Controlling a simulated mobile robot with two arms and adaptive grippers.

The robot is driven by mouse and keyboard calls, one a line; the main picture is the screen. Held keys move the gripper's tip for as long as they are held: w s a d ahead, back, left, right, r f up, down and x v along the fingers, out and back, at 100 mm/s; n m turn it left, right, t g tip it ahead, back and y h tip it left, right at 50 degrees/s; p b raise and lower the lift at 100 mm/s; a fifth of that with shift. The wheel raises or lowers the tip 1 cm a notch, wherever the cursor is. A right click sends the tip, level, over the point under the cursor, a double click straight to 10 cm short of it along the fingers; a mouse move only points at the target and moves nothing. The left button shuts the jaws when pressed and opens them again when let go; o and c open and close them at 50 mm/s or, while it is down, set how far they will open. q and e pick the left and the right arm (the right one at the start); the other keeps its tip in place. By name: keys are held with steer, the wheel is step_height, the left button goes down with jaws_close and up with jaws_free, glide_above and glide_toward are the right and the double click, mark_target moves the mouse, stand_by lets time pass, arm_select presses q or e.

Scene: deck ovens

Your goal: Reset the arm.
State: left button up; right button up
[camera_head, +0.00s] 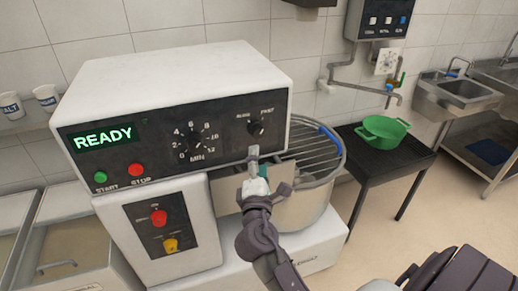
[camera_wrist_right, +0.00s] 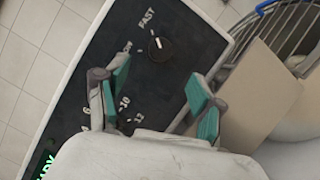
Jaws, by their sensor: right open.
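My right gripper (camera_head: 254,165) is in front of the mixer's control panel in the head view, just below the slow/fast knob (camera_head: 256,128). In the right wrist view the right gripper (camera_wrist_right: 158,92) is open, with its two teal finger pads apart and nothing between them. The speed knob (camera_wrist_right: 160,48) shows beyond the fingertips, and its pointer is toward the FAST side. The timer dial (camera_head: 196,141) is partly hidden behind my gripper in the wrist view. My left gripper does not show in either view.
The mixer (camera_head: 170,85) display reads READY. Its steel bowl (camera_head: 300,207) with a wire guard (camera_head: 318,150) stands right of my gripper. A green pot (camera_head: 382,131) sits on a dark table (camera_head: 358,155). A sink (camera_head: 462,90) is at the far right. Open floor lies at right.

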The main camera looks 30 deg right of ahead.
steer(key=shift+s+a+f, duration=0.1)
steer(key=shift+s+a, duration=0.2)
steer(key=shift+s, duration=0.2)
steer(key=a+f+g+y, duration=0.2)
steer(key=a+f+y, duration=0.1)
steer(key=f, duration=1)
steer(key=a+f+g+y, duration=0.1)
steer(key=a+f+y, duration=0.2)
steer(key=f, duration=1)
steer(key=s+a+f+m+g+y, duration=0.15)
steer(key=s+f, duration=0.25)
steer(key=f, duration=0.4)
steer(key=s+a+f+m+g+y, duration=0.1)
steer(key=s+f+g+y, duration=0.15)
steer(key=s+f, duration=0.45)
steer(key=s+f+m+g, duration=0.2)
steer(key=s+f+m, duration=0.1)
steer(key=s+f, duration=0.4)
steer(key=s+f+m+g, duration=0.3)
steer(key=s+f, duration=0.4)
steer(key=s, duration=0.7)
steer(key=s+d+f+m+g+y, duration=0.1)
steer(key=s+f+m+g, duration=0.1)
steer(key=s+f, duration=0.6)
steer(key=s+m, duration=0.1)
steer(key=s, duration=0.2)
steer(key=shift+m+g+b, duration=0.35)
steer(key=shift+g, duration=0.05)
